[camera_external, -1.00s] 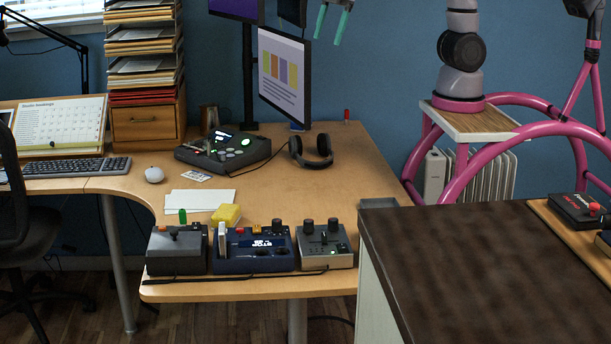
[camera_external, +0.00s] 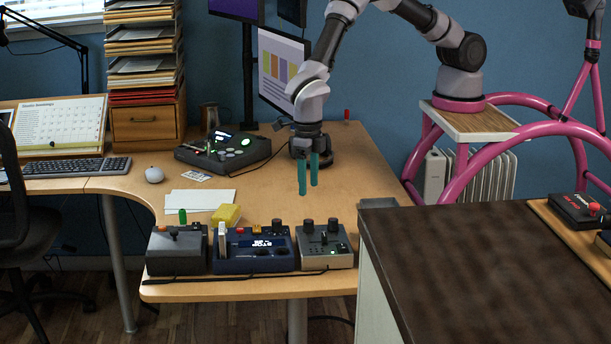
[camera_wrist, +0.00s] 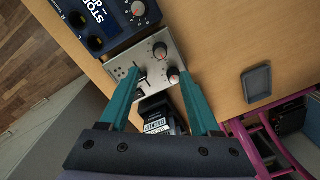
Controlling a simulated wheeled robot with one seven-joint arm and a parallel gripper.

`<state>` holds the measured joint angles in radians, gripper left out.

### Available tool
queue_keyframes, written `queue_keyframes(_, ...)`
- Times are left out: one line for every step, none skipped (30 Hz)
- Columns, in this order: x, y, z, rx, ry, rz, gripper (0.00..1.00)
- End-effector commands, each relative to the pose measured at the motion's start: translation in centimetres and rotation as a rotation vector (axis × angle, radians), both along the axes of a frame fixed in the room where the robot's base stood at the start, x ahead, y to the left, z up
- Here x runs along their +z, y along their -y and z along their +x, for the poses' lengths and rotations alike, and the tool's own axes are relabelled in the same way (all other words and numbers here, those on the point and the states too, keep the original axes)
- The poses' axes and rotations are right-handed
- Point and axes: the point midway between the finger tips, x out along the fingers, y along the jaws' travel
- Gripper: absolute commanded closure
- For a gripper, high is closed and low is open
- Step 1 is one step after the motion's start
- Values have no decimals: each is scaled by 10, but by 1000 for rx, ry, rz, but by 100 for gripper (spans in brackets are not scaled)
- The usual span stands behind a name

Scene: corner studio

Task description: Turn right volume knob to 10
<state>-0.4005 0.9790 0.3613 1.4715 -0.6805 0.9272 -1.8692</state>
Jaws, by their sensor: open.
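The grey control box (camera_external: 325,258) stands at the right end of the row on the desk's front edge. It has a left knob (camera_external: 308,225) and a right knob (camera_external: 333,225). In the wrist view, the right knob (camera_wrist: 174,76) has a red-orange top mark and lies near the fingertips. No knob's setting or volume label is readable. My gripper (camera_external: 308,189) is open and empty above the desk, behind and above the grey box, with teal fingers pointing down.
Another grey box (camera_external: 176,262) is left of the blue one. A yellow block (camera_external: 227,214) and paper (camera_external: 200,198) lie behind the row. A dark counter (camera_external: 490,260) stands to the right. A small dark tray (camera_wrist: 257,84) is at the desk's right edge. The desk behind the grey box is clear.

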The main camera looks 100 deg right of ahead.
Motion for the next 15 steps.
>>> queue_keyframes(-5, 0, 0, 1, -1, -2, 36)
queue_keyframes(-9, 1, 0, 1, -1, -2, 36)
queue_keyframes(-15, 1, -1, 1, -1, -2, 36)
queue_keyframes(-20, 1, -1, 0, -2, -2, 36)
queue_keyframes(-26, 1, -1, -1, -3, -3, 36)
queue_keyframes(-33, 1, -1, -1, -2, -2, 36)
queue_keyframes(-40, 1, -2, -1, -2, -2, 36)
queue_keyframes(-46, 1, -2, -1, -3, -1, 36)
queue_keyframes(-53, 1, -2, 0, -2, -2, 36)
queue_keyframes(-59, 1, -2, -1, -2, -1, 36)
queue_keyframes(-65, 2, -2, -2, -2, -1, 36)
queue_keyframes(-71, 2, -2, -3, -1, -2, 36)
queue_keyframes(-76, 2, -2, -3, -1, -2, 36)
queue_keyframes(-81, 2, -2, -2, -1, -2, 36)
queue_keyframes(-86, 2, -2, -3, 0, -1, 36)
